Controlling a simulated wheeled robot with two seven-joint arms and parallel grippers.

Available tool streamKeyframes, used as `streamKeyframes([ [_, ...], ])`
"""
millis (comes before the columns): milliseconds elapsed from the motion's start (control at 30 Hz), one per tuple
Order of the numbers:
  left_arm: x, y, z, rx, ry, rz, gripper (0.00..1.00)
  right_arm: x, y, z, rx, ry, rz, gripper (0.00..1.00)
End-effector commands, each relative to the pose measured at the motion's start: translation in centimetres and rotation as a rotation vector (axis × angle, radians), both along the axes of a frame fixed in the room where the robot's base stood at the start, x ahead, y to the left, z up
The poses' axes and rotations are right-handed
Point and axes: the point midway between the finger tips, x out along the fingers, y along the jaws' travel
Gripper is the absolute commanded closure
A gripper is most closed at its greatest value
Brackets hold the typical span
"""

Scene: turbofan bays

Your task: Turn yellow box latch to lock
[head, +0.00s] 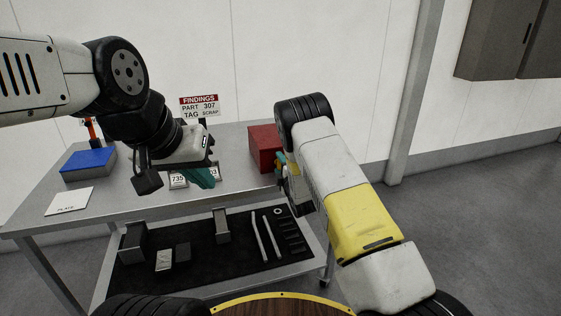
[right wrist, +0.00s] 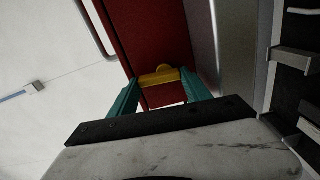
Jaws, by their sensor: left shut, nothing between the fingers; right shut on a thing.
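The yellow latch (right wrist: 160,76) shows in the right wrist view on the end of a red box (right wrist: 150,35). It lies crosswise between the teal fingertips of my right gripper (right wrist: 160,88), which is shut on it. In the head view the red box (head: 264,150) stands at the right end of the table. My right gripper (head: 281,160) is at its right side there, and my arm hides the latch and part of the box. My left gripper (head: 203,178) is shut and empty above the table, to the left of the red box.
The metal table (head: 130,190) also bears a blue box (head: 88,163) and a white plate card (head: 68,201) on the left. A findings sign (head: 199,106) stands at the back, with number tags (head: 178,181) by my left gripper. A lower shelf (head: 200,262) holds several tools.

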Motion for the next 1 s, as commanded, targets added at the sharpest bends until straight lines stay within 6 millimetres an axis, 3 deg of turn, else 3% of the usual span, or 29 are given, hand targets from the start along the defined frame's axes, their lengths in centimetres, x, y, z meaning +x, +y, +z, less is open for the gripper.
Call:
streamKeyframes([
  [767, 0.00, 0.00, 0.00, 0.000, 0.000, 0.000, 1.00, -0.10, 0.07, -0.21, -0.093, -0.026, 0.000, 0.84],
  [800, 0.00, 0.00, 0.00, 0.000, 0.000, 0.000, 1.00, -0.10, 0.08, -0.21, -0.093, -0.026, 0.000, 0.36],
  [867, 0.00, 0.00, 0.00, 0.000, 0.000, 0.000, 1.00, -0.10, 0.08, -0.19, -0.093, -0.027, 0.000, 0.24],
  [1000, 0.00, 0.00, 0.00, 0.000, 0.000, 0.000, 1.00, -0.08, 0.08, -0.16, -0.092, -0.027, 0.000, 0.22],
])
